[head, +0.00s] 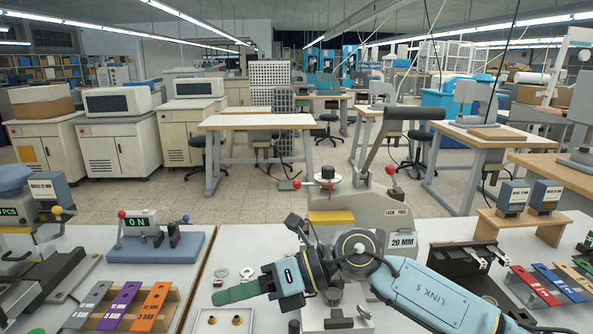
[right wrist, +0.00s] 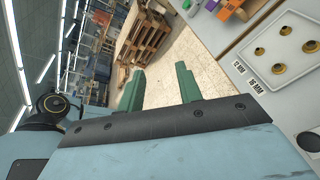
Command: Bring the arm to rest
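My right arm (head: 428,296) reaches from the lower right across the front of the table in the head view. Its gripper (head: 226,296) points left, side-on, above the table. In the right wrist view the two green fingers of the right gripper (right wrist: 158,84) stand apart with nothing between them, so it is open and empty. Floor shows beyond the fingertips there. My left arm and gripper are not in the head view.
A grey press (head: 358,215) marked 20 MM stands behind my right arm. A white tray (head: 203,326) with brass pieces lies below the gripper. Coloured bars (head: 128,305) and an ON device (head: 140,222) are left. A dark fixture (head: 462,258) is right.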

